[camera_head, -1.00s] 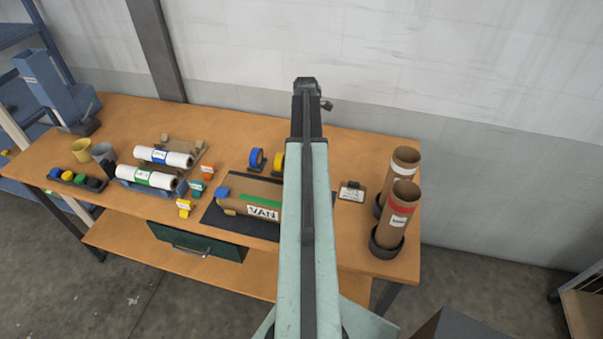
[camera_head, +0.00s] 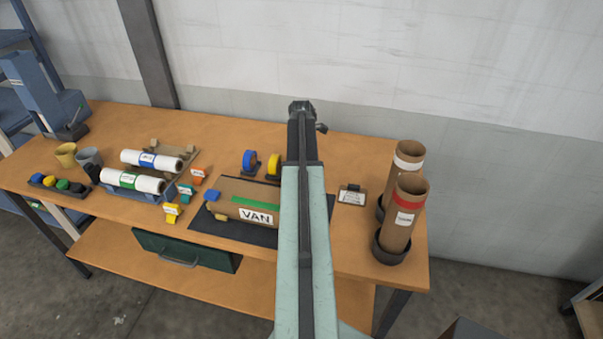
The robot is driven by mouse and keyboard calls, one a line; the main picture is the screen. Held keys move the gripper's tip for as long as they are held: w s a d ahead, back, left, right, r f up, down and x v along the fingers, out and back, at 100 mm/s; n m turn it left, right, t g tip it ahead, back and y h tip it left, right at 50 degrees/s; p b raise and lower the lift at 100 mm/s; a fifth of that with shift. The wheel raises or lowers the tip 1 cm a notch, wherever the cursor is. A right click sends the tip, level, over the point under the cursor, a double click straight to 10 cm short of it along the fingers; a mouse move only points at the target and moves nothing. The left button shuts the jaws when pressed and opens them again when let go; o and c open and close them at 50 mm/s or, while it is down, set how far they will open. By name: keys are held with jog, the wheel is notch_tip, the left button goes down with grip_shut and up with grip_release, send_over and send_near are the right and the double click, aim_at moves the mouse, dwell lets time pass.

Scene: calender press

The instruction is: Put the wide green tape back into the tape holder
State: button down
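No wide green tape roll can be made out. A green strip (camera_head: 256,202) runs along the brown cardboard VAN package (camera_head: 232,193), and I cannot tell if it is that tape. A blue tape roll (camera_head: 250,161) and a yellow tape roll (camera_head: 273,166) stand upright behind the package. Any holder under them, and whatever is right of them, is unclear or hidden behind my arm. My gripper (camera_head: 301,108) is at the far end of my raised arm, overlapping the wall in the picture. Its fingers are too small and dark to tell whether it is open or holds anything.
The orange workbench (camera_head: 120,215) carries white rolls (camera_head: 135,181) at left, several small coloured dispensers, and a dark mat (camera_head: 210,228). Cardboard tubes (camera_head: 404,220) stand in dark cups at right, near a small labelled stand (camera_head: 351,195). Bare wood shows around the stand.

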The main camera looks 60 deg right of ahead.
jog(key=shift+f+b, duration=0.35)
jog(key=shift+b, duration=0.1)
jog(key=c, duration=1.2)
grip_release()
jog(key=shift+r, duration=0.1)
jog(key=shift+o, duration=0.2)
jog(key=shift+w+r+p, duration=0.1)
jog(key=shift+r+p, duration=0.2)
jog(key=shift+p, duration=0.1)
notch_tip(320, 180, up, 12)
jog(key=p, duration=1.2)
jog(key=shift+a+r, duration=0.1)
jog(key=shift+r, duration=0.1)
jog(key=shift+f, duration=0.15)
